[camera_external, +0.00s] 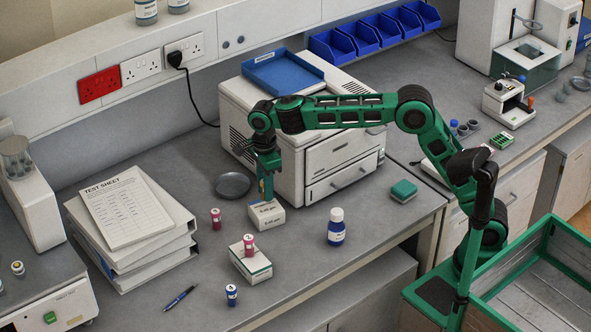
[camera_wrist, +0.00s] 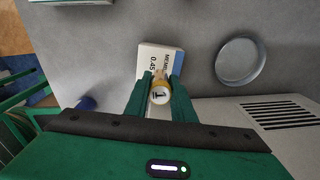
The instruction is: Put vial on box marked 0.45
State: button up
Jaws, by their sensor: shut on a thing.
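My gripper (camera_external: 267,194) points down above a small white box (camera_external: 267,216) in front of the white machine. In the wrist view my gripper (camera_wrist: 160,88) is shut on a small vial (camera_wrist: 159,94) with a yellow-orange body and a pale top marked 1. The white box (camera_wrist: 158,58) reads 0.45 there and lies right beyond the vial, partly covered by the fingers. I cannot tell whether the vial's bottom touches the box. In the outside view the fingers mostly hide the vial.
Another white box (camera_external: 251,265) with a red vial (camera_external: 249,244) on it stands nearer the front. A second red vial (camera_external: 216,219), a blue vial (camera_external: 231,295), a blue bottle (camera_external: 336,228) and a round dish (camera_external: 232,185) stand around. The white machine (camera_external: 300,130) is close behind.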

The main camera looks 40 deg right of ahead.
jog(key=shift+f, duration=1.35)
jog(key=o, duration=1)
jog(key=shift+f, duration=0.15)
notch_tip(320, 180, up, 12)
jog(key=shift+f, duration=0.1)
jog(key=shift+r, duration=0.25)
